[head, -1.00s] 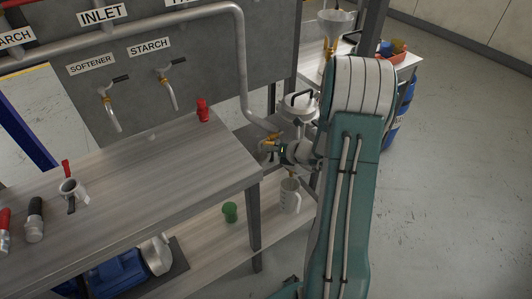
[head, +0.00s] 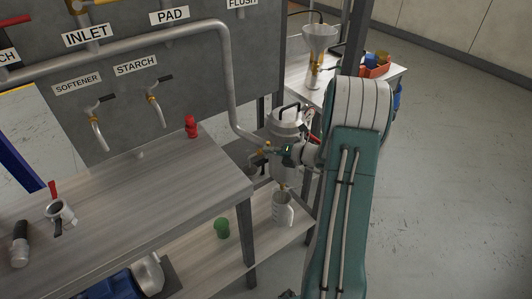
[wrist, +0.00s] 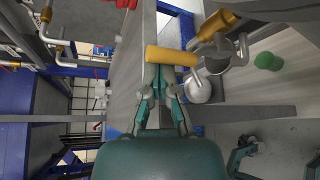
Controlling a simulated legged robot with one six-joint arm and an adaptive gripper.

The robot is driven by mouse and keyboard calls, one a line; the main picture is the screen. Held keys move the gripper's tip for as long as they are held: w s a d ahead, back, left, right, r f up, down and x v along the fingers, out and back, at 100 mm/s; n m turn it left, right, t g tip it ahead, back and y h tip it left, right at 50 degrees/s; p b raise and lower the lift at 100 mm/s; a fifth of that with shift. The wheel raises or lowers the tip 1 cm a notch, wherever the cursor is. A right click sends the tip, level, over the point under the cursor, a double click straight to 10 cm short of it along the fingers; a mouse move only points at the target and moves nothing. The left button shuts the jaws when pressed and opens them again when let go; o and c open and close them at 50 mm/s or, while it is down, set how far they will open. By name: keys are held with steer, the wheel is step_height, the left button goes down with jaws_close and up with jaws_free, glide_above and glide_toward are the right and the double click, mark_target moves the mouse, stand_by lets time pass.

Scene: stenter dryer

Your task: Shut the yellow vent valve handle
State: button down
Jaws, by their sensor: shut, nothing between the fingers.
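A yellow cylindrical handle (wrist: 172,56) lies across the wrist view just beyond my fingertips. A second yellow piece (wrist: 217,25) is up and right of it, by metal pipework. My gripper (head: 288,153) also shows small in the head view, in front of the vessel, whose body is partly hidden by my arm.
A grey pipe (head: 231,85) runs down from the panel to the valve. A jug (head: 282,209) and green cup (head: 222,228) stand on the lower shelf. Open floor (head: 445,190) lies right.

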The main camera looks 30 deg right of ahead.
steer(key=shift+d, duration=0.25)
stand_by(0.5)
steer(key=v, duration=1.2)
